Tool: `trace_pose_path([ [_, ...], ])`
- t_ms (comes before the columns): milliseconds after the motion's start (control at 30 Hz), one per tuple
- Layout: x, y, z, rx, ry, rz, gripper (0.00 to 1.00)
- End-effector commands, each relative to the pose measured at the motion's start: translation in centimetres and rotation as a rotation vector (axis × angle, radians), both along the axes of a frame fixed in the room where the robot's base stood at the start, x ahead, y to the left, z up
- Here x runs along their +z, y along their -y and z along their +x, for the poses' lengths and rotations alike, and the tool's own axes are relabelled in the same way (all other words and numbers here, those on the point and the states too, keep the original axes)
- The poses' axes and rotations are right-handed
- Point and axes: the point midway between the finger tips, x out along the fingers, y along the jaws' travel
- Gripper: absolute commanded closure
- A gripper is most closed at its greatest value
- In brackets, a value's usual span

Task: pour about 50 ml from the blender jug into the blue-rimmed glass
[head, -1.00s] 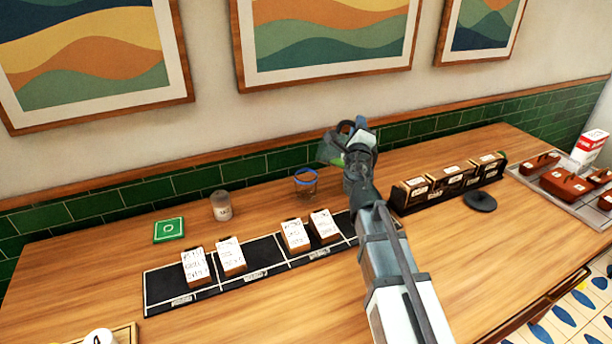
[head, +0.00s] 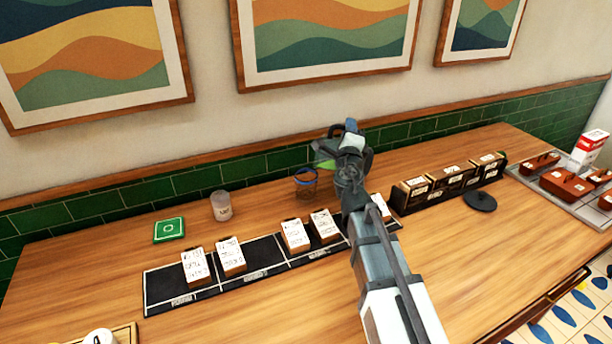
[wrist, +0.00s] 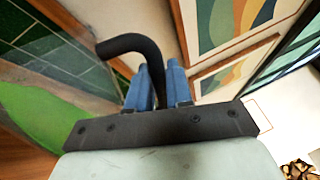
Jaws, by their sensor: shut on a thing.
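The blue-rimmed glass (head: 305,180) stands on the table near the tiled wall, left of my gripper. My gripper (head: 349,140) is shut on the handle of the blender jug (head: 323,152) and holds the jug up above the table. The jug is see-through, with green contents, and is tilted toward the left, over or close to the glass. In the wrist view the blue fingers of my gripper (wrist: 158,85) clamp the black jug handle (wrist: 132,46), and the green contents show at the left. I cannot tell whether liquid is falling into the glass.
A lidded jar (head: 221,206) and a green coaster (head: 169,230) are to the left. A black divided tray (head: 262,272) with white-labelled blocks lies in front. A dark rack of boxes (head: 404,208) and a black disc (head: 480,201) are to the right.

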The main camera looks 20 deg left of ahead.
Motion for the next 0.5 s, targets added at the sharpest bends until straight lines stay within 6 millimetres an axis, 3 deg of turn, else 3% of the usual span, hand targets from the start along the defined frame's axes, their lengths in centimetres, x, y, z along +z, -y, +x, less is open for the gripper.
trace_pose_path([
  [500, 0.03, -0.60, -0.19, 0.000, 0.010, -0.029, 1.00],
])
